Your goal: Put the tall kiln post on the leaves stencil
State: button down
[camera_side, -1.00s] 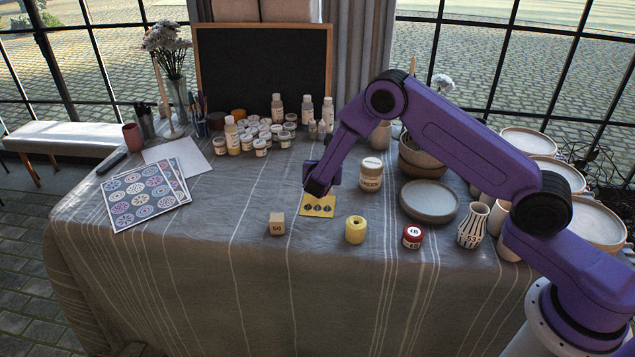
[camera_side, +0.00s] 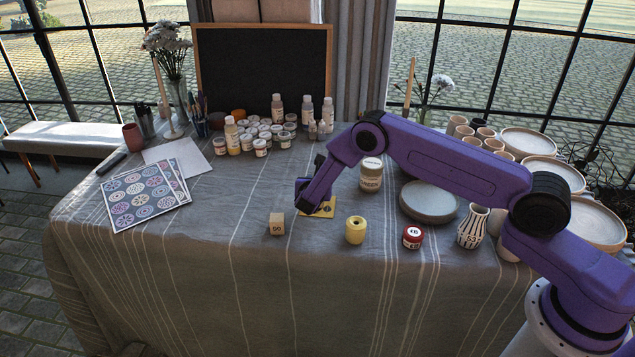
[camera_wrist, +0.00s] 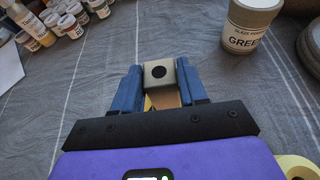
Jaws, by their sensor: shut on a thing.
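My gripper (camera_wrist: 161,86) is shut on a pale square-ended post with a dark round hole in its end, the tall kiln post (camera_wrist: 159,74). The post sits between the blue fingers and is seen nearly end-on, so its length and lower end are hidden. The yellow leaves stencil (camera_side: 326,208) lies flat on the table in the side view, partly covered by my gripper and forearm. A sliver of yellow shows beside the post in the wrist view. I cannot tell whether the post touches the stencil.
A tan block marked 50 (camera_side: 277,224) stands left of the stencil. A yellow spool-like piece (camera_side: 355,230) and a red jar (camera_side: 412,237) stand to the right. A green-glaze jar (camera_wrist: 246,24) stands behind, with a grey plate (camera_side: 428,202). The table's front is clear.

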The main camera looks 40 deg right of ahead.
jog(key=shift+f, duration=0.1)
jog(key=c, duration=0.6)
grip_release()
jog(key=v, duration=1.2)
jog(key=s+r+m+g, duration=0.3)
jog(key=s+r+m, duration=0.2)
jog(key=s+r, duration=0.25)
jog(key=s+d+r+m+g+y, duration=0.1)
jog(key=s+r+m+g+y, duration=0.1)
jog(key=s, duration=0.9)
jog(key=s+d+r+m+g+y, duration=0.1)
jog(key=s+r+m+y, duration=0.3)
jog(key=s, duration=0.8)
jog(key=s+d+r+m+g+y, duration=0.1)
jog(key=s+r+m+g+y, duration=0.2)
jog(key=s, duration=0.9)
jog(key=shift+s+d+r+y, duration=0.3)
jog(key=shift+r+y, duration=0.2)
jog(key=shift+r, duration=0.15)
